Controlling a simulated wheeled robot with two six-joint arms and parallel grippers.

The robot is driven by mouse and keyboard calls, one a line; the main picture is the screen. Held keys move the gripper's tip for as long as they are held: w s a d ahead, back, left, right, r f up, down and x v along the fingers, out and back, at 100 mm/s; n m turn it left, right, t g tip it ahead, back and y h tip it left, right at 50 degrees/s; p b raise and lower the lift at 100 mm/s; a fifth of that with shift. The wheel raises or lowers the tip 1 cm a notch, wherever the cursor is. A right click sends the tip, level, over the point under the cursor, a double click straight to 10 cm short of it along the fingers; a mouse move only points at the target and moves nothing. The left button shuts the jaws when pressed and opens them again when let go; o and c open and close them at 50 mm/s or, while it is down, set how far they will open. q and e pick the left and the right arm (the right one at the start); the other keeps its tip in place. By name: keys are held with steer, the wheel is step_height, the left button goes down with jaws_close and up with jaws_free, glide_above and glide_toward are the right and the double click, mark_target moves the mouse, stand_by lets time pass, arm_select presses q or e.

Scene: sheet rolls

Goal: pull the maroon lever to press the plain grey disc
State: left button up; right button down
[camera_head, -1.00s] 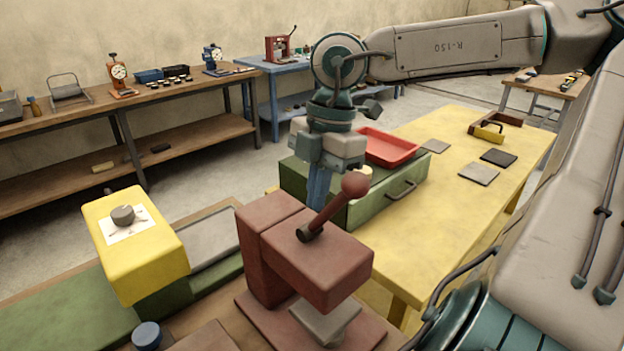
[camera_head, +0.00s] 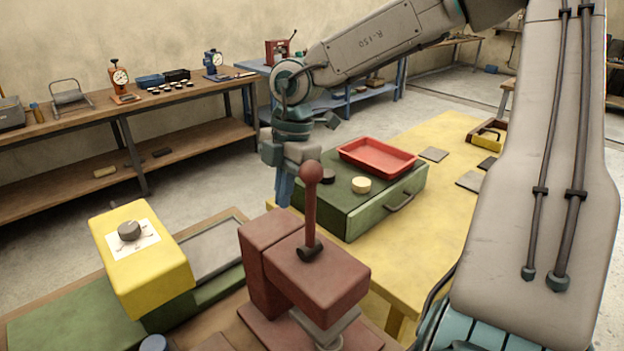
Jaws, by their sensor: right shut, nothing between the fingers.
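The maroon lever (camera_head: 311,205), a rod with a ball knob, stands nearly upright on the maroon press (camera_head: 315,272) in the foreground. My right gripper (camera_head: 284,192) is shut and empty, with blue fingers pointing down just left of the ball knob. I cannot tell whether they touch the lever. A grey plate (camera_head: 322,328) shows under the press head. I cannot make out a plain grey disc there; the picture edge cuts off the press base. My left gripper is not in view.
A yellow box with a grey knob (camera_head: 129,230) stands left of the press. Behind is a green drawer box (camera_head: 360,212) with a red tray (camera_head: 377,157), a dark disc (camera_head: 327,176) and a cream disc (camera_head: 361,185), on a yellow table (camera_head: 440,225).

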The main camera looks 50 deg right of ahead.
steer(key=w+r+p, duration=0.3)
steer(key=r+p, duration=0.2)
steer(key=r, duration=0.5)
steer(key=shift+d, duration=0.15)
stand_by(0.4)
stand_by(0.4)
